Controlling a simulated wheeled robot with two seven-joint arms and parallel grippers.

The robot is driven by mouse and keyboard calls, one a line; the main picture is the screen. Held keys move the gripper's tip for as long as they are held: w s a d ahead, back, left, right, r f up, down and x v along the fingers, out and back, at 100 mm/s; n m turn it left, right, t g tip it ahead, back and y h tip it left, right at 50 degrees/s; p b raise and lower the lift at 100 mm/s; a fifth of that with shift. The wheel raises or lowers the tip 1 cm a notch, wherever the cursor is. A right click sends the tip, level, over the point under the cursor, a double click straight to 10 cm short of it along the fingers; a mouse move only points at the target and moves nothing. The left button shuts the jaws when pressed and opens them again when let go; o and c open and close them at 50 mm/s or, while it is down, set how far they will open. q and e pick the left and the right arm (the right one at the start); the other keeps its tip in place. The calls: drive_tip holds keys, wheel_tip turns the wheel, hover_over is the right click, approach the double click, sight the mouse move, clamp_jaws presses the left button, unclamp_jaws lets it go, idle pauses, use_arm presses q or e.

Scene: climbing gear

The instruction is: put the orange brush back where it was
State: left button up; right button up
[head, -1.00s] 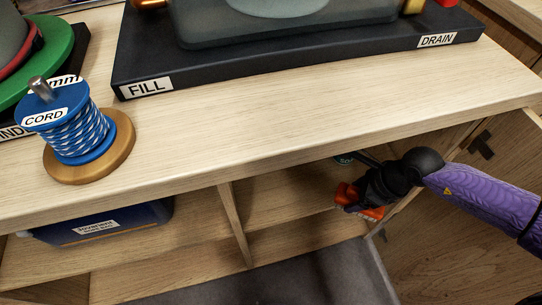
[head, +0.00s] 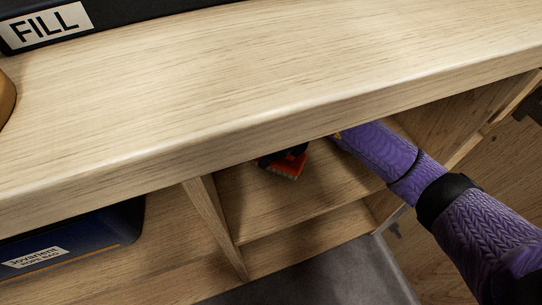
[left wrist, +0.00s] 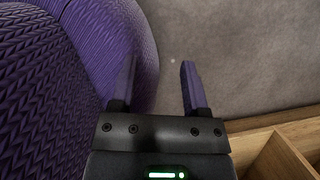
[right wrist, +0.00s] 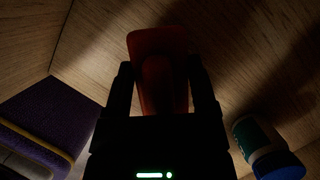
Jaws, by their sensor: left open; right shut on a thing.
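The orange brush (head: 287,166) is inside the open right compartment under the bench top, just above or at its shelf; I cannot tell if it touches. Only its bristled end shows in the head view. In the dark right wrist view the brush (right wrist: 158,60) sits between the fingers of my right gripper (right wrist: 163,85), which is shut on it.
A white and green bottle with a blue lid (right wrist: 265,150) is near the right gripper. A purple thing with a yellow stripe (right wrist: 45,125) lies left. The bench top (head: 250,80) overhangs.

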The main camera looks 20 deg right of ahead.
wheel_tip(320, 180, down, 2)
drive_tip(key=shift+f+b, duration=0.1)
drive_tip(key=shift+b, duration=0.4)
use_arm(q)
drive_tip(key=w, duration=0.5)
drive_tip(key=shift+r, duration=0.2)
drive_tip(key=shift+w, duration=0.15)
use_arm(e)
drive_tip(key=o, duration=1.1)
drive_tip(key=p+v, duration=0.3)
drive_tip(key=v, duration=0.2)
drive_tip(key=shift+w+r+p, duration=0.1)
drive_tip(key=shift+r+p, duration=0.1)
drive_tip(key=shift+p, duration=0.2)
drive_tip(key=p+v, duration=0.1)
drive_tip(key=v, duration=0.1)
drive_tip(key=shift+d+r+p, duration=0.1)
drive_tip(key=shift+r+p, duration=0.15)
drive_tip(key=shift+p, duration=0.1)
use_arm(q)
drive_tip(key=s+r, duration=0.2)
drive_tip(key=s, duration=0.8)
drive_tip(key=shift+s+r, duration=0.2)
drive_tip(key=shift+s, duration=0.1)
use_arm(e)
drive_tip(key=shift+f, duration=0.1)
